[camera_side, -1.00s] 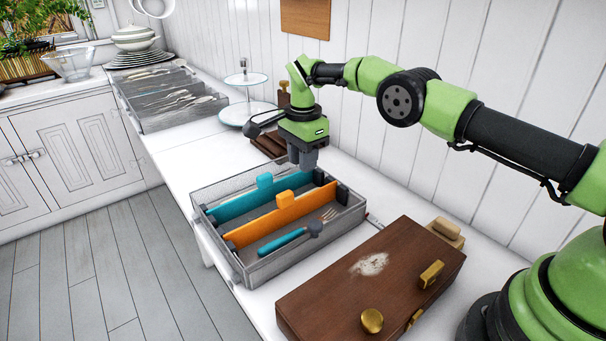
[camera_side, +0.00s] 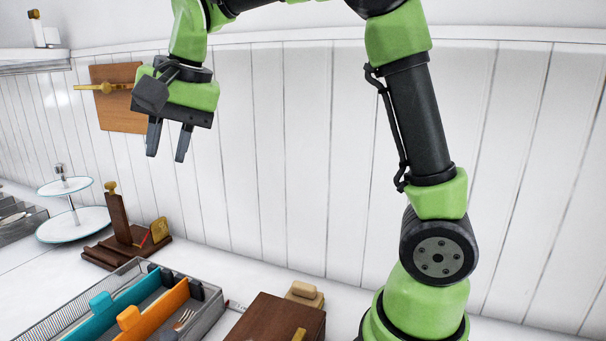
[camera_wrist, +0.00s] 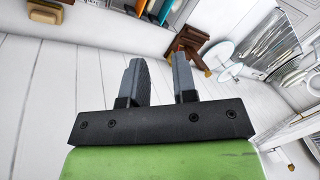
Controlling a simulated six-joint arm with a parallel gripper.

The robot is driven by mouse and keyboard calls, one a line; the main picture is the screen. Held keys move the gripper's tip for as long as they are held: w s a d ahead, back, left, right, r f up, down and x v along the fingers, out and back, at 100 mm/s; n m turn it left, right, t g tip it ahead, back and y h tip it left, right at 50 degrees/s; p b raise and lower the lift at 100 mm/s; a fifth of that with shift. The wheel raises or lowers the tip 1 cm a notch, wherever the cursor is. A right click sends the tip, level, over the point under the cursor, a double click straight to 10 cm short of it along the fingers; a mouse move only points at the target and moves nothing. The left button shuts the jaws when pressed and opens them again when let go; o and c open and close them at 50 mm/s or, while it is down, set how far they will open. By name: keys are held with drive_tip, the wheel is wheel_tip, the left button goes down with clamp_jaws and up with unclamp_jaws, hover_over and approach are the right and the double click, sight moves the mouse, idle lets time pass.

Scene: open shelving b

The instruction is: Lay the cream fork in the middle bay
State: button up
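A grey tray (camera_side: 213,308) sits low in the side view, with a teal divider (camera_side: 124,303) and an orange divider (camera_side: 155,311). The middle bay (camera_side: 149,300) lies between them; what shows of it is empty. A fork (camera_side: 185,318) with pale tines lies in the bay right of the orange divider; its handle is cut off by the frame edge. I see no plainly cream fork. My gripper (camera_side: 166,157) is open and empty, high above and behind the tray near the wall. In the wrist view my gripper (camera_wrist: 158,58) shows parted fingers with nothing between them.
A brown wooden box (camera_side: 280,320) and a beige block (camera_side: 304,290) stand right of the tray. A wooden stand (camera_side: 125,245) and a two-tier stand (camera_side: 72,224) are behind and left. A wooden board (camera_side: 115,110) hangs on the wall beside my gripper.

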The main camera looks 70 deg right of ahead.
drive_tip(key=s+f+n+t, duration=0.2)
drive_tip(key=s+n, duration=0.4)
drive_tip(key=s, duration=1.3)
drive_tip(key=shift+s+t+y, duration=0.2)
drive_tip(key=shift+t+y, duration=0.1)
drive_tip(key=shift+t, duration=0.4)
